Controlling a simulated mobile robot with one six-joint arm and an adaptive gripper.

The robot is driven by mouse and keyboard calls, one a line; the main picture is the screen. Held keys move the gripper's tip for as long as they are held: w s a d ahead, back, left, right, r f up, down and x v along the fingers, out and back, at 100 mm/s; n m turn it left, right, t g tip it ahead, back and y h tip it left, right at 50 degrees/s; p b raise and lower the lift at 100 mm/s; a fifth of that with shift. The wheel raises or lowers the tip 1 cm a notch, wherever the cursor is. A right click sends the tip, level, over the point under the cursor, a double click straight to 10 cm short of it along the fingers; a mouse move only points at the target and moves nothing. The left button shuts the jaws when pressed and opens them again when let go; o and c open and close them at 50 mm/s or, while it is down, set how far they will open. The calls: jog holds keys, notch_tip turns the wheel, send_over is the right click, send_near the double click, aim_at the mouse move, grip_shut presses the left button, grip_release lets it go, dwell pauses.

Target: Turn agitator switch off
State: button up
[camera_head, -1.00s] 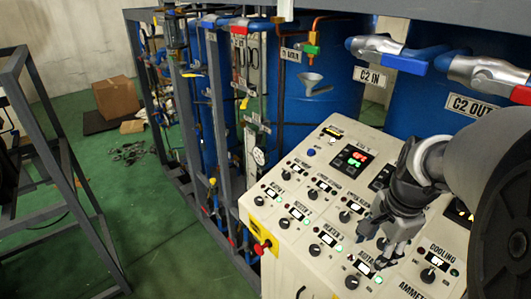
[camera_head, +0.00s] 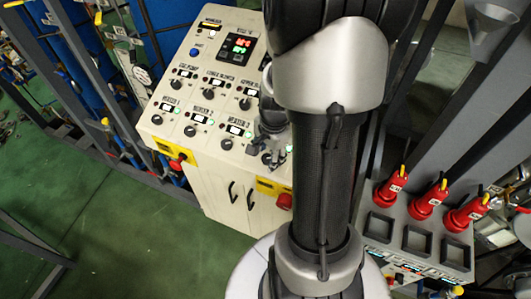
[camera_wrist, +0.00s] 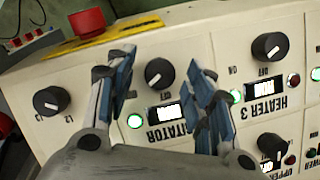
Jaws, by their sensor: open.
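The agitator switch (camera_wrist: 159,73) is a round black knob on the cream control panel (camera_head: 163,126). Its label (camera_wrist: 172,125) appears upside down in the wrist view, partly hidden by a finger and reading "ITATOR". A green lamp (camera_wrist: 135,121) beside the label is lit. My gripper (camera_wrist: 160,76) is open, with one blue-padded finger on each side of the knob in the picture. I cannot tell whether the pads touch it. In the head view my gripper (camera_head: 272,150) is low over the panel's right part, partly hidden by my arm.
The Heater 3 knob (camera_wrist: 270,46) is right of my fingers, and another black knob (camera_wrist: 51,101) is to the left. A red button (camera_wrist: 87,23) on a yellow plate rises at the panel's edge.

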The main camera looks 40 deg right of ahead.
jog(key=shift+f, duration=0.15)
jog(key=shift+c, duration=0.3)
jog(key=c, duration=1)
jog(key=shift+n, duration=0.4)
jog(key=shift+w+n+g+p, duration=0.1)
jog(key=shift+n+g+p, duration=0.2)
jog(key=shift+n+p, duration=0.15)
jog(key=n+g, duration=0.1)
jog(key=n, duration=0.2)
jog(key=shift+w+n+h, duration=0.1)
jog(key=shift+n+h, duration=0.15)
jog(key=shift+h, duration=0.05)
jog(key=n+b, duration=0.1)
jog(key=n, duration=0.2)
jog(key=n+g+h+b, duration=0.1)
jog(key=n, duration=0.1)
jog(key=shift+w+a+n+g, duration=0.1)
jog(key=shift+a+n+g, duration=0.1)
jog(key=shift+n+g, duration=0.15)
jog(key=shift+n+h, duration=0.25)
jog(key=shift+h, duration=0.05)
